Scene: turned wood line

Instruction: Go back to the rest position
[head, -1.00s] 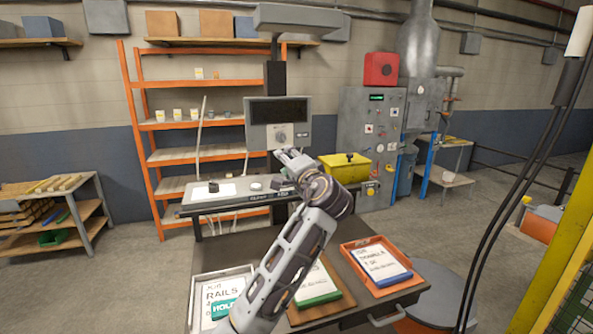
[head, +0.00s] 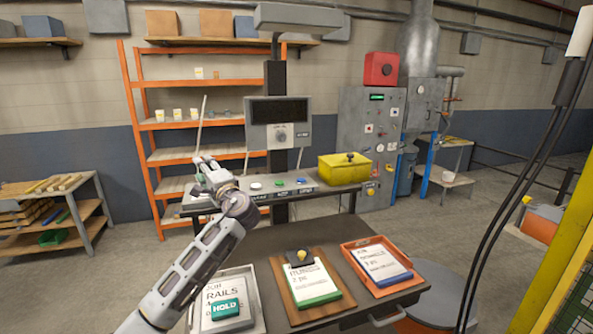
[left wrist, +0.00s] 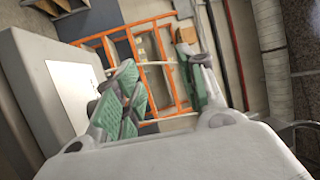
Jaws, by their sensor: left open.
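My left gripper (head: 205,172) is raised at the left end of the grey workbench in the head view. In the left wrist view its two green-padded fingers (left wrist: 158,90) stand wide apart with nothing between them. My left arm reaches in from the bottom left of the head view, over the left edge of the table. My right gripper is not in view.
The dark table (head: 345,262) holds a grey tray (head: 258,305) with a HOLD block (head: 226,309), a wooden clipboard (head: 287,300) and an orange tray (head: 347,252). The grey workbench (head: 335,187) behind carries a yellow box (head: 344,170). Orange shelves (head: 165,157) stand behind.

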